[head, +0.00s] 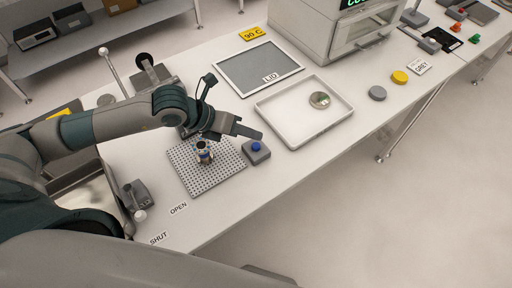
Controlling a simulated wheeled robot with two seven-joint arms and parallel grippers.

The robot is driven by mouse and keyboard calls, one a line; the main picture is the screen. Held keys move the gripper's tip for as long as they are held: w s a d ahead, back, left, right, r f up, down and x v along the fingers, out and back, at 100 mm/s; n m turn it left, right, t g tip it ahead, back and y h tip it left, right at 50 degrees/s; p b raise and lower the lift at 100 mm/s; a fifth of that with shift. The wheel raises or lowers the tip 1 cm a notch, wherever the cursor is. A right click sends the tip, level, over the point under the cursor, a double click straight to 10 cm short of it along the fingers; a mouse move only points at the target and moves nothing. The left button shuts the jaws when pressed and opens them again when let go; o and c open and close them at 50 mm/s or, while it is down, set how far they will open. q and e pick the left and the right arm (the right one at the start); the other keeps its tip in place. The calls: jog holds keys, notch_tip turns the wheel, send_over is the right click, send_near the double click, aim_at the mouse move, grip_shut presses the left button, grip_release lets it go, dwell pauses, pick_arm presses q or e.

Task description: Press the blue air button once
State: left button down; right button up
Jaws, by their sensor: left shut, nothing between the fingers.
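The blue air button (256,147) sits on a small dark grey box (257,156) on the white bench, at the right edge of a perforated plate. My left gripper (258,135) is shut and empty. Its fingertips point right and show just above and behind the blue button in the head view; I cannot tell the exact height gap, but the button's top is visible and looks clear of the fingers. My right gripper does not show.
A white tray (285,136) holding a round disc (319,100) lies to the right. A dark panel labelled LID (255,68) lies behind. An oven (330,30) stands at the back.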

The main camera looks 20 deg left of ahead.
aim_at(252, 149)
pick_arm(q)
jog(key=shift+f+b, duration=0.4)
jog(key=shift+f, duration=0.45)
dwell(1.5)
jog(key=shift+f+b, duration=0.4)
jog(key=shift+b, duration=0.1)
jog(key=shift+f+b, duration=0.55)
jog(key=shift+f, duration=0.05)
dwell(0.8)
jog(key=shift+r, duration=0.15)
jog(key=shift+r+p, duration=0.55)
jog(key=shift+r, duration=0.35)
jog(key=shift+r+p, duration=1.5)
jog(key=shift+r, duration=1)
